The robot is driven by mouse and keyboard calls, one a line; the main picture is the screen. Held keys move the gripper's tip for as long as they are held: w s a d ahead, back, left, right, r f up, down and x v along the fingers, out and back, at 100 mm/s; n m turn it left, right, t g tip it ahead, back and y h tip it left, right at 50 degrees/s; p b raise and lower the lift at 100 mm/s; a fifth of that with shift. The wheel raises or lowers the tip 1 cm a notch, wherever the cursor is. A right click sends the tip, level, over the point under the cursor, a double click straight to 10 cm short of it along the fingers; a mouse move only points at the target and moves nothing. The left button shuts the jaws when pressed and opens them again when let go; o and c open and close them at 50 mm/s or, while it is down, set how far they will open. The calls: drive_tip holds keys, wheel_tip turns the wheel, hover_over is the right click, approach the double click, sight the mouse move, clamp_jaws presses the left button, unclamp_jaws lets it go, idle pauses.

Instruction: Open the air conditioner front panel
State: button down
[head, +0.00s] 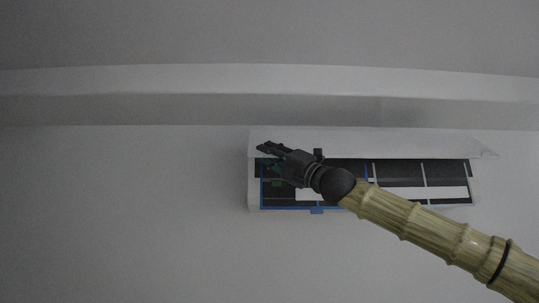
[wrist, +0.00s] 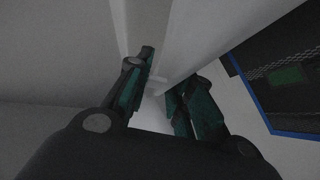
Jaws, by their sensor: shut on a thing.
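The air conditioner (head: 252,188) is a long white unit on the wall in the head view. Its white front panel (head: 400,145) is swung up along the top edge, and the dark interior with white strips and a blue frame shows below it. My gripper (head: 268,149) is at the panel's left end. In the wrist view, the dark fingers of my gripper (wrist: 160,85) are shut on the white front panel (wrist: 205,40) near its edge. The exact contact is partly hidden by the fingers. My arm covers part of the interior.
A pale ledge (head: 180,80) runs along the wall above the unit. The grey wall (head: 120,210) to the left and below is bare. In the wrist view, the blue-edged dark interior (wrist: 285,75) is close on the right.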

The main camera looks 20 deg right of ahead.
drive_tip(key=shift+s+r+m+h+p, duration=0.4)
drive_tip(key=shift+s+r+m+p, duration=0.15)
drive_tip(key=shift+r, duration=0.35)
drive_tip(key=shift+s+a+r+t+p, duration=0.2)
drive_tip(key=shift+s+r, duration=0.25)
drive_tip(key=shift+r, duration=0.2)
drive_tip(key=shift+s+a+r+t+p, duration=0.1)
drive_tip(key=shift+s+a+r, duration=0.05)
drive_tip(key=shift+s+r, duration=0.4)
drive_tip(key=shift+w+r, duration=0.1)
drive_tip(key=c, duration=1.3)
unclamp_jaws()
drive_tip(key=shift+a, duration=0.1)
drive_tip(key=shift+f+h, duration=0.2)
drive_tip(key=shift+h, duration=0.1)
